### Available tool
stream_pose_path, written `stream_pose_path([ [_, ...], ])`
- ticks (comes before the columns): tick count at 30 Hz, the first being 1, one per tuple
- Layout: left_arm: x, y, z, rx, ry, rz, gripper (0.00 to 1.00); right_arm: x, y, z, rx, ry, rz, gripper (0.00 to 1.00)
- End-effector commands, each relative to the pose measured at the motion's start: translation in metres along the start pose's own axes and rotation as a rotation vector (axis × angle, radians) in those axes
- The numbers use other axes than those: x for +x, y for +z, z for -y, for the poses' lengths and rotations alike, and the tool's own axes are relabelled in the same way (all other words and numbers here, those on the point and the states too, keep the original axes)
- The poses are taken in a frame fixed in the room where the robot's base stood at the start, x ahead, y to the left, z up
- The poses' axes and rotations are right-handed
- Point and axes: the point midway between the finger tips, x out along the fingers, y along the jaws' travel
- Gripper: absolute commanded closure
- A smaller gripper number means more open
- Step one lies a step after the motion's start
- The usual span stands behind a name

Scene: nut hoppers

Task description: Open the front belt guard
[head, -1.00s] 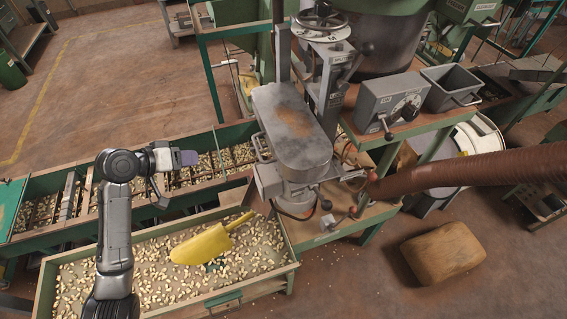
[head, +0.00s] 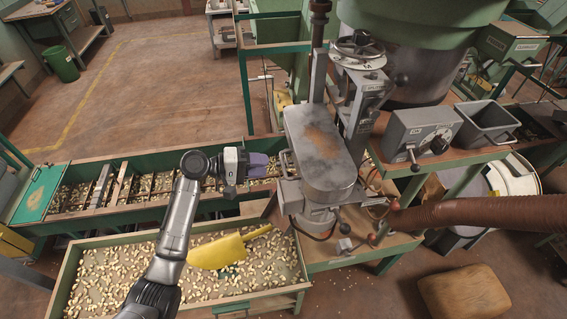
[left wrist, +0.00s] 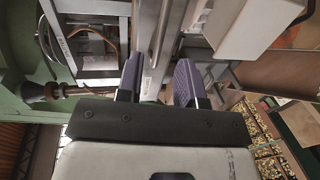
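The belt guard (head: 322,158) is a worn grey oblong cover with rounded ends, on top of the column machine in the head view. It looks closed. A thin handle (head: 287,164) is on its left side. My left gripper (head: 265,163) is just left of this handle, apart from the guard as far as I can tell. In the left wrist view its two purple-padded fingers (left wrist: 158,82) are apart, with a metal bar visible beyond the gap. I cannot tell whether anything touches the pads. My right gripper is not in view.
Below my left arm is a nut tray (head: 62,285) with a yellow scoop (head: 222,252). A long green-edged trough (head: 110,160) runs behind it. A handwheel (head: 358,52), a grey control box (head: 423,130) and a ribbed brown hose (head: 470,212) are right of the guard.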

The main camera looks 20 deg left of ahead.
Motion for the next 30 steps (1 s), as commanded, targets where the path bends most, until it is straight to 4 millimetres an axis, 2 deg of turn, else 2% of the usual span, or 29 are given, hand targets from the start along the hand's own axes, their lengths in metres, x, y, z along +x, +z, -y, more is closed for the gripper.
stream_pose_path([
  [1, 0.010, 0.001, -0.002, 0.000, 0.001, 0.003, 0.66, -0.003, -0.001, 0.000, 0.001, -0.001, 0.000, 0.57],
  [6, 0.037, 0.001, -0.001, 0.000, 0.001, 0.002, 0.66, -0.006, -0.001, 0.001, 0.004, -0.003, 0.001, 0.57],
  [12, 0.057, 0.000, -0.001, 0.001, 0.000, 0.000, 0.66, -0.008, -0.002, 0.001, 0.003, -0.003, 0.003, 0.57],
  [18, 0.066, 0.000, 0.000, 0.002, -0.001, 0.000, 0.66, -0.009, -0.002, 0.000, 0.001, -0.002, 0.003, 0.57],
  [27, 0.067, 0.000, 0.000, 0.002, -0.001, 0.000, 0.66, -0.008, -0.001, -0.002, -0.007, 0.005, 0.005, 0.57],
  [30, 0.067, 0.000, 0.000, 0.002, -0.001, 0.000, 0.74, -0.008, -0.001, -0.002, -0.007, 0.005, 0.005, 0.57],
])
